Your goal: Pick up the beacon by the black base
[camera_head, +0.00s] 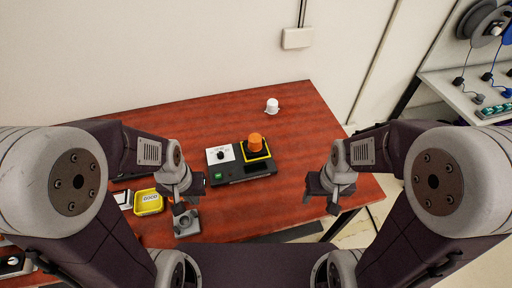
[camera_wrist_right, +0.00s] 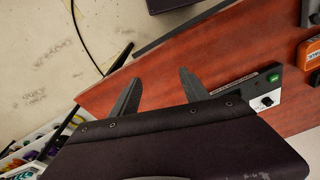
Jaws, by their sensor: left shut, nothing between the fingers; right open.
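The beacon (camera_head: 256,140) has an orange dome and stands upright on a black base edged in yellow, at the right end of a black control box (camera_head: 240,172). My right gripper (camera_head: 325,197) is open and empty, to the right of and nearer than the beacon, near the table's right front edge. Its two spread fingers show in the right wrist view (camera_wrist_right: 160,92). My left gripper (camera_head: 184,205) is shut and empty, left of and nearer than the box.
The box carries a white panel with a black knob (camera_head: 220,155) and a green button (camera_head: 218,176). A small white object (camera_head: 272,105) stands behind. The red-brown table (camera_head: 312,125) is clear right of the beacon.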

